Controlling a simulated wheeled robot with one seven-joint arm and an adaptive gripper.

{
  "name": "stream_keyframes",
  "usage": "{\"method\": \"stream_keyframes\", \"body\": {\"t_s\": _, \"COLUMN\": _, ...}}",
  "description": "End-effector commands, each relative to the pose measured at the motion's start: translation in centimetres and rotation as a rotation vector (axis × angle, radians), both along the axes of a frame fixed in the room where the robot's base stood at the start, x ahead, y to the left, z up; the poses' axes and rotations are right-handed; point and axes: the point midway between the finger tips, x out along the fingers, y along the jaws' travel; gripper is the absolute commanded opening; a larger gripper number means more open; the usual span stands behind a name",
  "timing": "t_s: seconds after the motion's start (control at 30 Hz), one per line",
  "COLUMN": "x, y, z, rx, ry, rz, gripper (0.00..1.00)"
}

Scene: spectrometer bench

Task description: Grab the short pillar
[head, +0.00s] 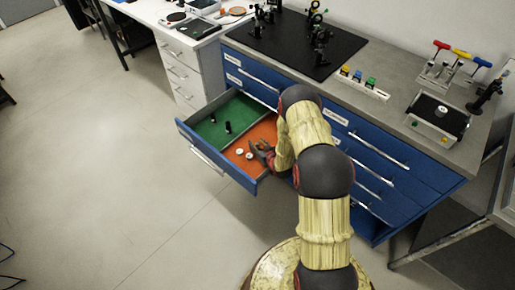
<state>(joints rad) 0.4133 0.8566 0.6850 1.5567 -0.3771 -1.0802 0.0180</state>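An open blue drawer (209,166) has a green section and an orange section. In the green section stands a dark upright post (228,127). A smaller dark piece (213,117) is further back left in the same section; it may be the short pillar, but the pieces are too small to tell for sure. My gripper (258,152) is low over the right part of the orange section, apart from both dark pieces. Its fingers look spread, with nothing seen between them. My arm hides part of the drawer's right side.
Two small white round pieces (244,154) lie in the orange section beside my gripper. The blue cabinet (365,165) stands behind my arm. Its top holds a black breadboard (290,45), coloured-handled tools (460,54) and a grey box (434,114). The floor at left is clear.

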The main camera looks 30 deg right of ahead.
Motion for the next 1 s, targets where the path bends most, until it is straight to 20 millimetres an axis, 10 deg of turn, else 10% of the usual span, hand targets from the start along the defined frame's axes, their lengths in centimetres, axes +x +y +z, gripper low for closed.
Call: {"method": "stream_keyframes", "body": {"t_s": 1.0, "x": -0.03, "y": -0.01, "z": 0.09, "rx": 0.000, "ry": 0.000, "rz": 0.000, "gripper": 0.00}}
